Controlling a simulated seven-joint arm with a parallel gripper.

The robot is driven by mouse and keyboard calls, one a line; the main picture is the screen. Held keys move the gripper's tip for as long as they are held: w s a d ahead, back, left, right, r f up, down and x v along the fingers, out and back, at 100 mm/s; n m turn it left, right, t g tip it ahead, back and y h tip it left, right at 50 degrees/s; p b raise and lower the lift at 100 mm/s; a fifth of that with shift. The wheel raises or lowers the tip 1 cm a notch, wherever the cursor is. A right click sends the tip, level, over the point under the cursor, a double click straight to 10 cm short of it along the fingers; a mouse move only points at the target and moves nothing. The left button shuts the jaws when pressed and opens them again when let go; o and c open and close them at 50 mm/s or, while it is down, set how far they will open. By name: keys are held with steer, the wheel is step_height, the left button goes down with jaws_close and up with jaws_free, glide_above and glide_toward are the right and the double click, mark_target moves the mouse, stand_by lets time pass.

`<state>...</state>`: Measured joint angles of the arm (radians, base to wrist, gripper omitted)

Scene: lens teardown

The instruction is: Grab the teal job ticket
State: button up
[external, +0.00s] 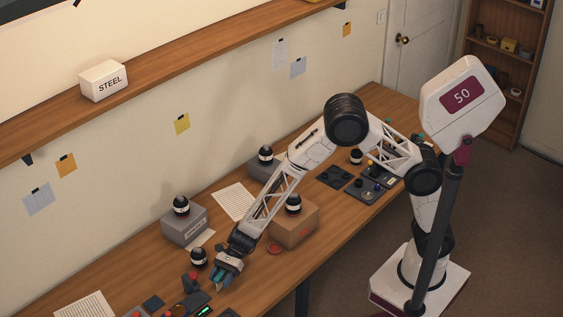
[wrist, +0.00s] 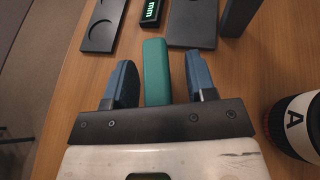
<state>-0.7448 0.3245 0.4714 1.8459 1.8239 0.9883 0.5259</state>
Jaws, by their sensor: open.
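The teal job ticket (wrist: 156,72) shows in the wrist view as a narrow, upright-looking teal slab between the two blue fingers of my gripper (wrist: 160,80). My gripper is open. In the external view my gripper (external: 222,281) is low over the front part of the wooden bench, and the ticket is too small there to tell apart clearly from the fingers.
A black-and-white lens marked A (wrist: 298,125) stands close on the right. Beyond the fingers lie a dark plate with round recesses (wrist: 101,30), a green "mm" display (wrist: 150,10), a dark plate (wrist: 192,30) and a dark upright block (wrist: 240,15). Grey and cardboard boxes (external: 294,228) stand further along.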

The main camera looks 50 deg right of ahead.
mark_target(216, 280)
stand_by(0.3)
jaws_close()
steer(key=shift+r, duration=0.2)
steer(key=shift+r, duration=0.85)
steer(key=shift+s+d+r, duration=0.15)
steer(key=shift+d+r, duration=0.1)
steer(key=shift+r, duration=0.55)
steer(key=s+d+r, duration=0.1)
steer(key=s+d, duration=0.8)
steer(key=d, duration=0.3)
steer(key=shift+s+r, duration=0.2)
steer(key=shift+s, duration=0.15)
